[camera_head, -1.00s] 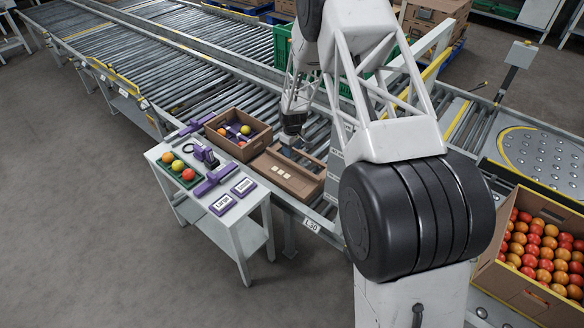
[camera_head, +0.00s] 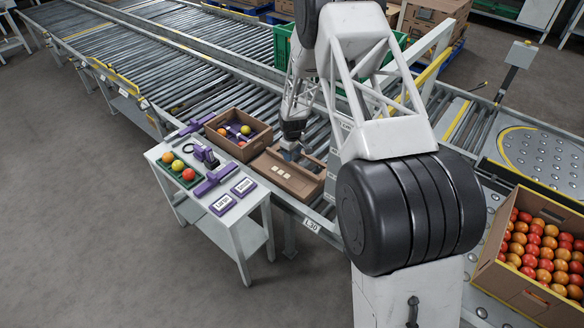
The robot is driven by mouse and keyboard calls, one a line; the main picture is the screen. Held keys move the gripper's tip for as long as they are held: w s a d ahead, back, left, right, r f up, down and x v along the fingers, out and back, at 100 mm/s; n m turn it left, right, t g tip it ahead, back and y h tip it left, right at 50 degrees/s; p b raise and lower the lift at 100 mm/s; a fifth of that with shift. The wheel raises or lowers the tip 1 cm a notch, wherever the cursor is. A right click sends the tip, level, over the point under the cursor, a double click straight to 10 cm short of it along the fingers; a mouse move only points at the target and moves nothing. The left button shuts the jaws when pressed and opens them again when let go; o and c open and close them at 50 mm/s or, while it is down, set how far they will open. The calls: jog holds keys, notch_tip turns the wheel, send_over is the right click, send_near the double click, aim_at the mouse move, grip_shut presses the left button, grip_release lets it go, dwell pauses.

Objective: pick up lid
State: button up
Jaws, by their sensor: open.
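A brown cardboard piece, which looks like the lid (camera_head: 272,174), lies on the rollers at the near edge of the conveyor, with small pale labels on it. Beside it on the left stands an open brown box (camera_head: 225,146) holding several fruits and something purple. My gripper (camera_head: 291,153) points down at the far side of the lid, low over it. It is open. The fingertips are small and partly lost against the lid, so I cannot tell whether they touch it.
A small white table (camera_head: 225,219) stands in front, with a green tray (camera_head: 165,171) of fruit, purple tools (camera_head: 206,155) and label plates (camera_head: 222,204). A large fruit box (camera_head: 504,280) is at the right. A grey post-like unit (camera_head: 335,165) stands close right of the lid.

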aim_at(292, 163)
jog(key=shift+f, duration=0.1)
jog(key=shift+f, duration=2.5)
grip_shut()
